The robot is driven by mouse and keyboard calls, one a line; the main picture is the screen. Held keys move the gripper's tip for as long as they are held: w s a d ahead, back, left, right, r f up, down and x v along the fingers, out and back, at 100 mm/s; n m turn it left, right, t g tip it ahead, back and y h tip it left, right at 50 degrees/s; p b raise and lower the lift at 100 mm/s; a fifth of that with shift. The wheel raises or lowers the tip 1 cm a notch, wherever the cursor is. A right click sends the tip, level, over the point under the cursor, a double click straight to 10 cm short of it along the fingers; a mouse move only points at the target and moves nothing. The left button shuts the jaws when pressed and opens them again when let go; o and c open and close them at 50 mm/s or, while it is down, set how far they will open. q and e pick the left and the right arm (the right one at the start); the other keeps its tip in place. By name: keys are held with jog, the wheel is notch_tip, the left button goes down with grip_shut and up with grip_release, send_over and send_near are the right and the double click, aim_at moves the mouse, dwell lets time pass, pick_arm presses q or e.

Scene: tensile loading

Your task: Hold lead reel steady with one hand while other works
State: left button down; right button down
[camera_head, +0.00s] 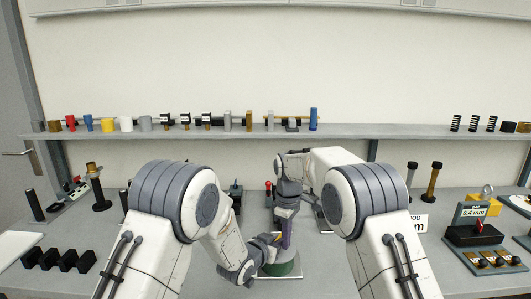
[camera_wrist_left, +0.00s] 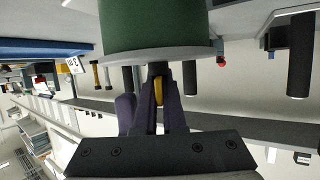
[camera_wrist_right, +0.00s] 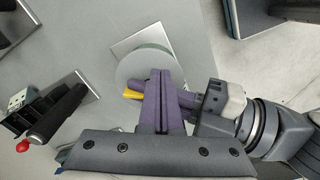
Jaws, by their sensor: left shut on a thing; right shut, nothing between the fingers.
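The lead reel (camera_head: 284,268) is a green drum with a grey flange, standing upright on a flat plate. In the left wrist view the reel (camera_wrist_left: 155,25) fills the top. My left gripper (camera_head: 274,240) is shut on the dark post at the reel's flange. A small yellow piece (camera_wrist_left: 158,92) shows between its purple fingers. My right gripper (camera_head: 286,238) is shut and empty, pointing down over the reel. In the right wrist view the reel's grey disc (camera_wrist_right: 148,62) lies beyond the right fingers, which partly hide the left fingers and the yellow piece (camera_wrist_right: 132,94).
A shelf (camera_head: 240,132) with several small blocks and cylinders runs along the back. A black fixture with a red knob (camera_wrist_right: 22,146) stands near the reel. Black blocks (camera_head: 60,258) stand at the left; a dark gauge block (camera_head: 475,235) stands at the right. My two grippers are very close together.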

aim_at(293, 249)
pick_arm(q)
jog(key=shift+s+f, duration=0.1)
jog(key=shift+f, duration=0.15)
pick_arm(e)
jog(key=shift+w+d, duration=0.2)
jog(key=shift+w+d, duration=0.35)
jog(key=shift+w, duration=0.15)
jog(key=shift+w+d, duration=0.1)
jog(key=shift+w, duration=0.35)
jog(key=shift+w, duration=0.15)
jog(key=shift+d, duration=0.15)
jog(key=shift+d, duration=0.3)
notch_tip(293, 249, up, 6)
dwell(0.4)
